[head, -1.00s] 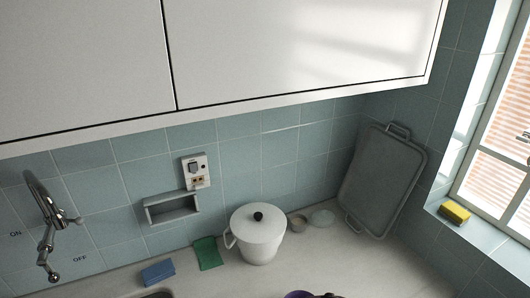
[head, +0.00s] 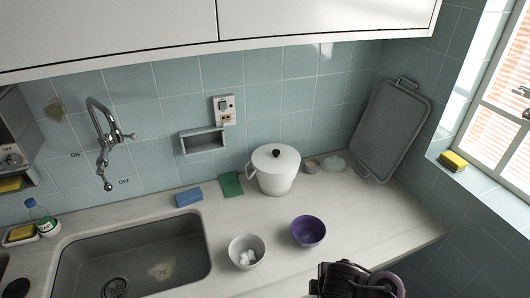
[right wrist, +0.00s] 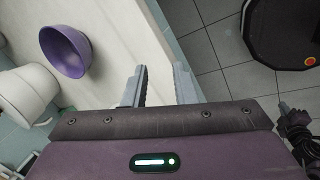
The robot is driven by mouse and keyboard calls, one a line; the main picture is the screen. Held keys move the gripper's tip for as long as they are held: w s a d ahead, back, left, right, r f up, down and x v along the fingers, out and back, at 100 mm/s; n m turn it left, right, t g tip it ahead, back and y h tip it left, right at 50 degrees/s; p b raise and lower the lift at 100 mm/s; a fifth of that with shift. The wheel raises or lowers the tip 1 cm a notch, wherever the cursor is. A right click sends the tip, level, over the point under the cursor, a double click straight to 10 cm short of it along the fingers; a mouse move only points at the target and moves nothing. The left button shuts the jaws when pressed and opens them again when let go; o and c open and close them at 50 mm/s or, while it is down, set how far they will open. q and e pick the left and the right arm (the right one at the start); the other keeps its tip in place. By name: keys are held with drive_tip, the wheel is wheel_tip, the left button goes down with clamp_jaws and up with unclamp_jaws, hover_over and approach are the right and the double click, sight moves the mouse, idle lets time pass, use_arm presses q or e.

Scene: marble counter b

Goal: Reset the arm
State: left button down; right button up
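My right arm (head: 355,281) shows at the bottom of the head view, in front of the counter's edge; its fingertips cannot be made out there. In the right wrist view my right gripper (right wrist: 160,85) has its two fingers apart with nothing between them, over the counter's edge and the tiled floor. It is apart from the purple bowl (right wrist: 65,51). My left gripper is not in the head view.
On the marble counter (head: 375,225) are a purple bowl (head: 308,231), a white bowl (head: 246,251) with white round things, a lidded white pot (head: 275,172) and a leaning tray (head: 391,128). A sink (head: 140,255) lies left. The counter's right part is clear.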

drive_tip(key=s+d+f+m+g+y+b, duration=0.1)
drive_tip(key=s+f+m+b, duration=0.3)
drive_tip(key=f, duration=1.2)
drive_tip(key=s+d+f+m+g+y+b, duration=0.15)
drive_tip(key=s+f+m, duration=0.35)
drive_tip(key=f, duration=1)
drive_tip(key=s+d+f+m+h+b, duration=0.1)
drive_tip(key=s+d+f+m+b, duration=0.1)
drive_tip(key=s+f, duration=0.7)
drive_tip(key=s+d+f+m+h+b, duration=0.1)
drive_tip(key=s+d+f+m+b, duration=0.1)
drive_tip(key=s+f, duration=0.6)
drive_tip(key=s+d+m, duration=0.1)
drive_tip(key=s+d, duration=0.1)
drive_tip(key=s, duration=0.3)
drive_tip(key=shift+s+f+b, duration=0.2)
drive_tip(key=shift+f+b, duration=0.1)
drive_tip(key=shift+f, duration=0.05)
drive_tip(key=shift+a+g+h, duration=0.1)
drive_tip(key=shift+g+h, duration=0.15)
